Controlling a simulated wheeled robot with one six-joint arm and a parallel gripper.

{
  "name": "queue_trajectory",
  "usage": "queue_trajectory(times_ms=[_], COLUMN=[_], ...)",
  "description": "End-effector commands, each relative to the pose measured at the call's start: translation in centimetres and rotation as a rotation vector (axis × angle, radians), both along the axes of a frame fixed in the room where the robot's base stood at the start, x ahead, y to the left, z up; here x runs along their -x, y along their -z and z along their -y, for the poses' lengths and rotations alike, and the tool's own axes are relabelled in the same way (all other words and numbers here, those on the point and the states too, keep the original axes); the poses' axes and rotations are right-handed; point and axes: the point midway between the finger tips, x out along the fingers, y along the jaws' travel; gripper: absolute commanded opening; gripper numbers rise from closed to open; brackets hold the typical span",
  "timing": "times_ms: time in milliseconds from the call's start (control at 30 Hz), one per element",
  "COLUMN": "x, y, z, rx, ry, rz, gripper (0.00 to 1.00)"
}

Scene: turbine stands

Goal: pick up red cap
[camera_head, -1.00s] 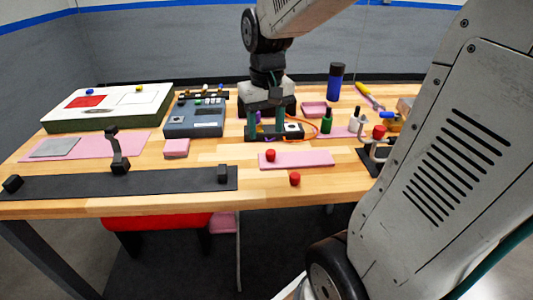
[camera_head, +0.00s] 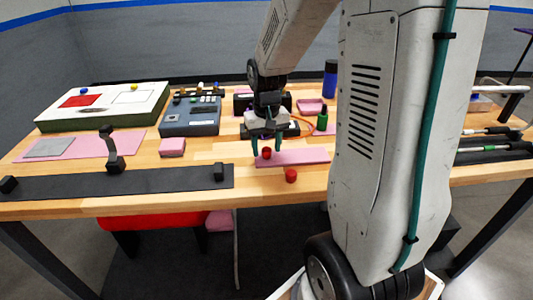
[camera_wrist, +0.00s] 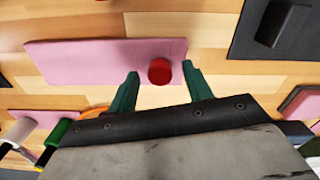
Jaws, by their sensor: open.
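A red cap (camera_head: 266,153) sits at the left end of a pink mat (camera_head: 305,157) on the wooden table. In the wrist view the red cap (camera_wrist: 160,71) lies near the mat's edge, between my fingertips. My gripper (camera_head: 267,146) is open, pointing down over this cap, with one green finger on each side and a visible gap to each in the wrist view (camera_wrist: 160,74). I cannot tell how far the fingertips are above the mat. A second red cap (camera_head: 291,176) stands on bare wood nearer the table's front edge.
A long black plate (camera_head: 60,188) with upright dark parts lies at the front left. A grey-blue device (camera_head: 190,120) and a pink block (camera_head: 172,147) stand left of my gripper.

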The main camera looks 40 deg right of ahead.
Motion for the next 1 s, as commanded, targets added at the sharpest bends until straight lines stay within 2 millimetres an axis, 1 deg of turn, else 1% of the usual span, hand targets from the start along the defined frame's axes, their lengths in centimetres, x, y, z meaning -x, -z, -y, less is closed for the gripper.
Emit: queue_trajectory(times_ms=[200,233,267,300,400,767,867,1000], x=[0.0,0.0,0.0,0.0,0.0,0.0,-0.1,-0.1], y=[0.1,0.1,0.1,0.1,0.1,-0.1,-0.7,-2.2], z=[0.0,0.0,0.0,0.0,0.0,0.0,0.1,0.1], rx=[0.001,0.001,0.001,0.001,0.001,0.001,0.001,0.002], ry=[0.0,0.0,0.0,0.0,0.0,0.0,0.0,0.0], rz=[0.002,0.002,0.002,0.002,0.002,0.002,0.004,0.006], gripper=[0.5,0.45,0.36,0.25,0.0,0.0,0.0,0.0])
